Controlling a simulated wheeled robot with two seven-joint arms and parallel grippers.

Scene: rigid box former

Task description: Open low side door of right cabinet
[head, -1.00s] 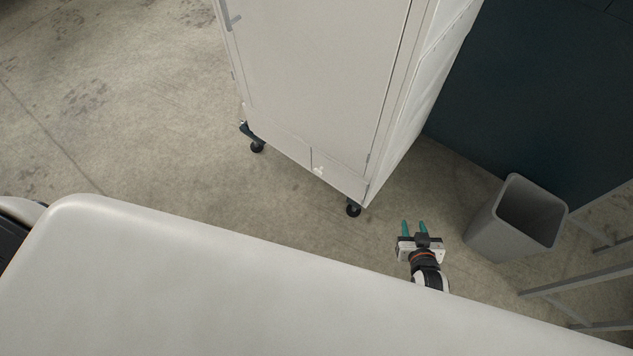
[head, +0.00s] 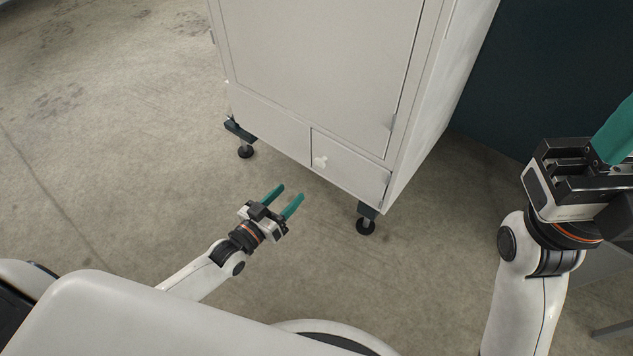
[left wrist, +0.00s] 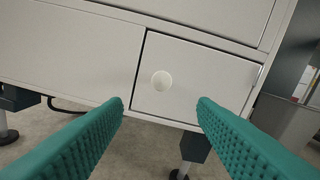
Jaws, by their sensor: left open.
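The white cabinet (head: 320,60) stands ahead on dark feet. Its low door (head: 347,168), at the lower right of the front, is shut and has a round white knob (head: 320,162) near its left edge. In the left wrist view the low door (left wrist: 205,80) and its knob (left wrist: 162,81) show between my fingers. My left gripper (head: 289,196) is open and empty, a short way in front of and below the knob, apart from it. My right gripper (head: 612,150) is raised at the right edge, with its fingers partly cut off by the frame.
A large upper door (head: 315,55) sits above the low door. A cabinet foot (head: 366,222) stands under the right front corner. A dark panel (head: 530,60) is behind at the right. Bare concrete floor (head: 100,160) lies open to the left.

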